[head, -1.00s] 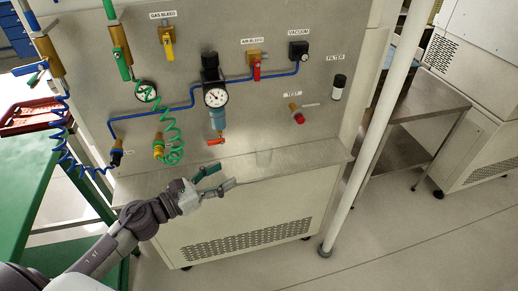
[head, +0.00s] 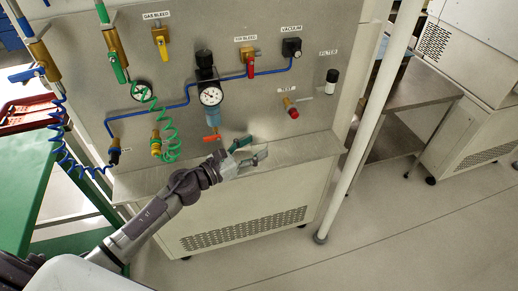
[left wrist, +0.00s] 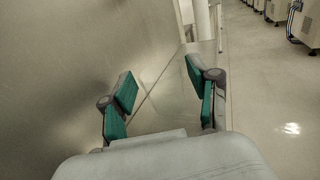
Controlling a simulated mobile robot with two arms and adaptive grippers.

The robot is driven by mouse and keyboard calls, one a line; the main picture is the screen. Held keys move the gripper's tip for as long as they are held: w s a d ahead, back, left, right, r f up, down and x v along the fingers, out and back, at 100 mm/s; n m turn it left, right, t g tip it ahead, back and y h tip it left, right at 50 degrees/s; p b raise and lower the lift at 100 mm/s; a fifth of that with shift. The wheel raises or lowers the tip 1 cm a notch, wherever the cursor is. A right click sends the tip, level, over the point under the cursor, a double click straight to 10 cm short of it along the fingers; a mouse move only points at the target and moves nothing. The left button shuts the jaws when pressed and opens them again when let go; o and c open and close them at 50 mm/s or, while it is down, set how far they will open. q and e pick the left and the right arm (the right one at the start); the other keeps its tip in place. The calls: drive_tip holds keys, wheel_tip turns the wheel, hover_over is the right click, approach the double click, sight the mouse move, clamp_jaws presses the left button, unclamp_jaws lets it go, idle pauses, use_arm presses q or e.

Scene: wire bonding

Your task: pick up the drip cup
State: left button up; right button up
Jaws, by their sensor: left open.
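My left gripper (head: 256,149) is open at the front ledge (head: 310,148) of the grey panel, below the regulator. Its two green-padded fingers also show apart in the left wrist view (left wrist: 160,73), with nothing clearly visible between them. The drip cup is not clearly visible now; a faint clear cup showed on the ledge one second ago, about where my fingers are now. I cannot tell whether it lies between or behind them. My right gripper is not in view.
Above the ledge are a gauge (head: 210,96) with a blue bowl and red lever, a red TEST knob (head: 291,112) and a green coiled hose (head: 170,135). A white pole (head: 367,125) stands right of the ledge. Open floor lies in front.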

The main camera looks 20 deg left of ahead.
use_arm(q)
drive_tip(key=shift+x, duration=1.2)
drive_tip(key=c, duration=0.6)
drive_tip(key=shift+r, duration=0.1)
